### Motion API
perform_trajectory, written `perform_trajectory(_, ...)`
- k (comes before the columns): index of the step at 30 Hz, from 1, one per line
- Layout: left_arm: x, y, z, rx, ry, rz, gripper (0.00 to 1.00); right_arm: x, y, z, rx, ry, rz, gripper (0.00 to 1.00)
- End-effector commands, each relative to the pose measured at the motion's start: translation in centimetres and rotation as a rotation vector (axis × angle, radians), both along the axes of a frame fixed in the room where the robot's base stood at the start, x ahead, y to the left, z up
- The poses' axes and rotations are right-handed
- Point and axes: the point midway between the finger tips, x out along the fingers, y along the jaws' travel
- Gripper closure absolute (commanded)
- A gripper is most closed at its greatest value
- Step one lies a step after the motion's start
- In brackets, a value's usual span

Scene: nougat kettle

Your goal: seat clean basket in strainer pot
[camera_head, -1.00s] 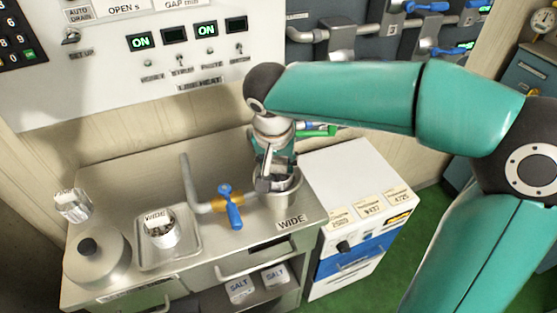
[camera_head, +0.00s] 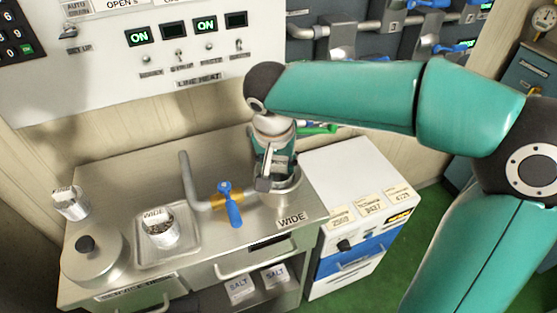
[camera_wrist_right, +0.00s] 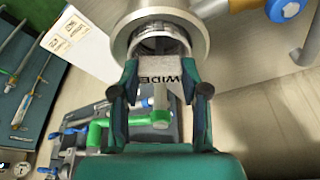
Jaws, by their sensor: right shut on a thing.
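The strainer pot (camera_head: 286,200) is a grey metal pot at the right front of the steel counter, above a plate lettered WIDE. My right gripper (camera_head: 268,184) points down at its mouth. In the right wrist view the gripper (camera_wrist_right: 160,92) is shut on the tag of the clean basket (camera_wrist_right: 160,42), and the tag reads WIDE. The metal basket lies within the mouth of the pot (camera_wrist_right: 186,14); how deep it sits is hidden. A second WIDE basket (camera_head: 161,236), with dark contents, stands in the tray. My left gripper is not in view.
A pipe with a blue-handled valve (camera_head: 232,207) stands just left of the pot. The shallow tray (camera_head: 188,250), a lidded pot (camera_head: 92,262) and another tagged container (camera_head: 71,204) are further left. A white cabinet (camera_head: 352,180) adjoins the counter at right.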

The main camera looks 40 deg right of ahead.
Motion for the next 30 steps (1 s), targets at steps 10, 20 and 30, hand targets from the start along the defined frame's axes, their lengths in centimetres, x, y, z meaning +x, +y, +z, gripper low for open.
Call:
perform_trajectory(10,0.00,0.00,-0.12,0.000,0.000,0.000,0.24,0.00,0.00,0.03,0.001,-0.001,0.000,1.00)
perform_trajectory(20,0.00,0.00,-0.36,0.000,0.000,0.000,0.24,0.01,-0.01,-0.20,0.000,-0.001,0.000,1.00)
perform_trajectory(30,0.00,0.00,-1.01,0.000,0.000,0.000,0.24,0.01,-0.01,-0.77,0.001,-0.001,0.000,1.00)
